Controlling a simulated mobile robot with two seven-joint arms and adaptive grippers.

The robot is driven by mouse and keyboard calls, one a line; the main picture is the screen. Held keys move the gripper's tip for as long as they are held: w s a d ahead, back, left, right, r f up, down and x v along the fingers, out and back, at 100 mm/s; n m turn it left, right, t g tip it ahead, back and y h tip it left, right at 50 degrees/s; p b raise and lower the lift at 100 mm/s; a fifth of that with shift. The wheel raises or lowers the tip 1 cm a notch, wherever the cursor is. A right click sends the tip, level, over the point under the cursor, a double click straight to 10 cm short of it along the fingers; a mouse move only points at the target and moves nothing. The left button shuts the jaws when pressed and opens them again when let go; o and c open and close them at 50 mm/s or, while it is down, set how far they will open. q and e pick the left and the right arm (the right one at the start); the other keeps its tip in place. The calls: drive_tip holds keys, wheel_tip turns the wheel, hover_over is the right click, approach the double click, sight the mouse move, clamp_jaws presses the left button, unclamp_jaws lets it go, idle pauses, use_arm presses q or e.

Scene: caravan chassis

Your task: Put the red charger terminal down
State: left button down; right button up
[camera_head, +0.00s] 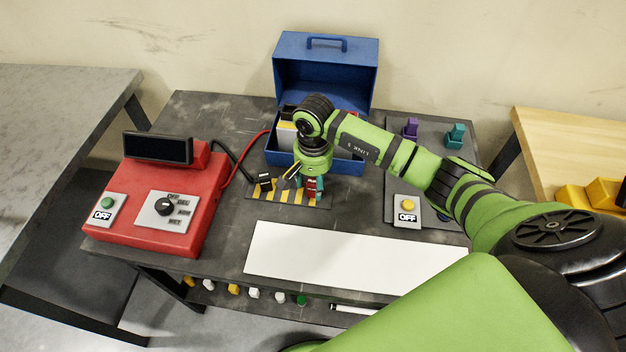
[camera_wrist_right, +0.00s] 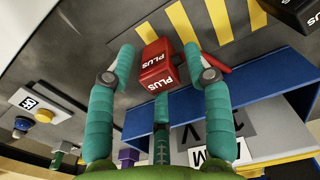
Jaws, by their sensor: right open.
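The red charger terminal (camera_head: 312,188) is a small red block marked PLUS. In the head view it is at the right part of the yellow-and-black striped patch (camera_head: 262,194). It also shows in the right wrist view (camera_wrist_right: 158,72). My right gripper (camera_head: 310,190) is over it with its teal fingers open on both sides; the fingers hide part of the block in the head view. I cannot tell whether a finger touches it. The black terminal (camera_head: 264,181) lies to its left. The red charger (camera_head: 165,205) stands on the left of the dark table. My left gripper is out of view.
An open blue toolbox (camera_head: 325,85) stands behind the patch. A white sheet (camera_head: 350,258) lies in front. A panel with a yellow button (camera_head: 407,204) and purple (camera_head: 411,127) and teal (camera_head: 456,135) parts is to the right. The red cable (camera_head: 240,160) runs from the charger towards the toolbox.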

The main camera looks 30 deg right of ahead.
sight(313, 182)
drive_tip(key=shift+w+r+b, duration=0.1)
drive_tip(key=shift+r+b, duration=0.2)
drive_tip(key=shift+r, duration=0.15)
wheel_tip(313, 182, up, 11)
drive_tip(key=b, duration=0.3)
drive_tip(key=shift+r, duration=0.15)
